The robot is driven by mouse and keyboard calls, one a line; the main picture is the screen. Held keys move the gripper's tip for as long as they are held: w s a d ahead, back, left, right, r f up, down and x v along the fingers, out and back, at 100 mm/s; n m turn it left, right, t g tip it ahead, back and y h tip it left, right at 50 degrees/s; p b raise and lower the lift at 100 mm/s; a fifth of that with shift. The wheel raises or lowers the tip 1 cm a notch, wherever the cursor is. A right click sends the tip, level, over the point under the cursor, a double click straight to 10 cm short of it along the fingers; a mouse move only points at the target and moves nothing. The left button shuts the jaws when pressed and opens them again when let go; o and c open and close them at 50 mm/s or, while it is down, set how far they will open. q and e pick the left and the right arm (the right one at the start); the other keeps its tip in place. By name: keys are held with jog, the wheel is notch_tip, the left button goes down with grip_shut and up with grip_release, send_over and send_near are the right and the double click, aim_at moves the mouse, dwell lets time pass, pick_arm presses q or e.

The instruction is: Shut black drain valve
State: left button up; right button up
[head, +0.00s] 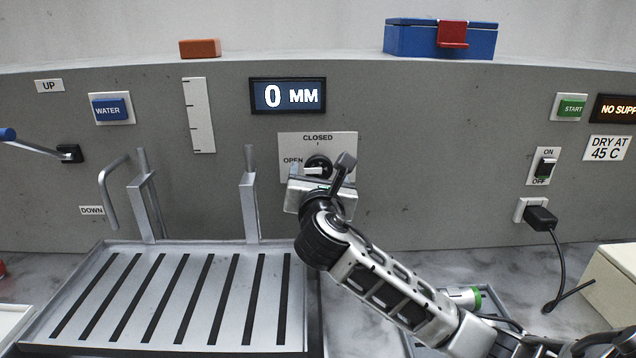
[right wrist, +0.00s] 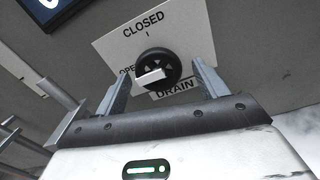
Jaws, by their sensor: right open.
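The black drain valve (head: 318,162) is a round knob on a white plate (head: 345,145) on the grey wall, and it also shows in the right wrist view (right wrist: 158,66). The plate reads CLOSED at the top and OPEN at the left, with a DRAIN label below. A white bar on the knob points left, toward OPEN. My right gripper (right wrist: 160,72) is open, facing the valve, one finger on each side of the knob. I cannot tell whether the fingers touch it. In the head view my right gripper (head: 318,178) partly hides the knob. My left gripper is not in view.
A slatted metal tray (head: 35,325) with upright posts stands at lower left. A display (head: 288,96) reading 0 MM is above the plate. A black plug and cord (head: 541,218) hang at right. A blue box (head: 410,40) sits on the ledge.

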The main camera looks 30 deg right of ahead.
jog(key=shift+x, duration=0.85)
jog(key=shift+w, duration=0.15)
jog(key=c, duration=1)
